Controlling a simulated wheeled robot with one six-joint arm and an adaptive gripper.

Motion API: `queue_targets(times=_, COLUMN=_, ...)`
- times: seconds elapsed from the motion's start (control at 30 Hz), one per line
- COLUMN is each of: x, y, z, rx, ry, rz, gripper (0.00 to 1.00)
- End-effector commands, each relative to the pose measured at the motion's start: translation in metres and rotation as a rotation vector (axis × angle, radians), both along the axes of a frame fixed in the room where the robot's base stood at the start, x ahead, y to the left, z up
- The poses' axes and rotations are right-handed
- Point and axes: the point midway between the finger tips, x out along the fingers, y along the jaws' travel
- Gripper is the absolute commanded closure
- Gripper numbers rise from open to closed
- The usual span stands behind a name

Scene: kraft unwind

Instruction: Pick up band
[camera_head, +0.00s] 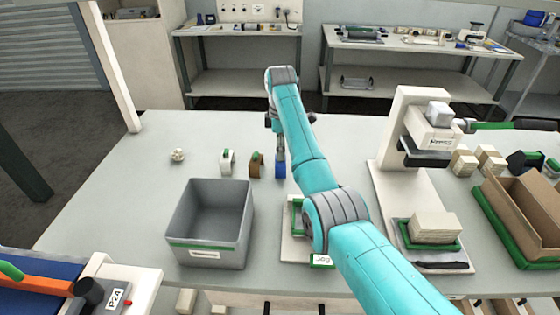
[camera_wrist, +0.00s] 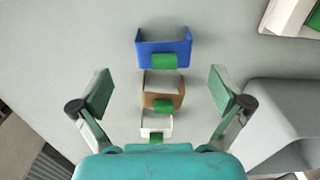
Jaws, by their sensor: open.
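Three U-shaped pieces with green tabs stand in a row on the table: a white one (camera_head: 227,162), a brown one (camera_head: 255,164) and a blue one (camera_head: 280,171). I cannot tell which of them, if any, is the band. The wrist view shows the blue piece (camera_wrist: 163,49), the brown piece (camera_wrist: 163,87) and the white piece (camera_wrist: 156,124) from above. My gripper (camera_wrist: 162,88) is open and empty, its fingers apart on either side of the row, with the brown piece between them in the picture. In the head view my arm hides part of my gripper.
A grey bin (camera_head: 208,236) stands left of my arm. A white press (camera_head: 412,130) stands at right, with a cardboard box (camera_head: 528,215) beyond it. A board with green edging (camera_head: 291,246) lies partly under my arm. A small cream item (camera_head: 178,155) sits at left.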

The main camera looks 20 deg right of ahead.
Motion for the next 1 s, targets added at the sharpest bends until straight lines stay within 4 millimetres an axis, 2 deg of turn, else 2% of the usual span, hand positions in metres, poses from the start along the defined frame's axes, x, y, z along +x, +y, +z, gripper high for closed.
queue_targets(times=0.27, x=-0.002, y=0.001, z=-0.020, rx=0.000, ry=0.001, rz=0.000, gripper=0.00)
queue_targets(times=0.53, x=-0.004, y=0.002, z=-0.056, rx=0.000, ry=0.001, rz=0.000, gripper=0.00)
queue_targets(times=0.8, x=-0.004, y=0.002, z=-0.060, rx=0.000, ry=0.000, rz=0.000, gripper=0.00)
queue_targets(times=0.9, x=-0.004, y=0.002, z=-0.060, rx=0.000, ry=0.000, rz=0.000, gripper=0.23)
queue_targets(times=1.0, x=-0.004, y=0.002, z=-0.060, rx=0.000, ry=0.000, rz=0.000, gripper=0.42)
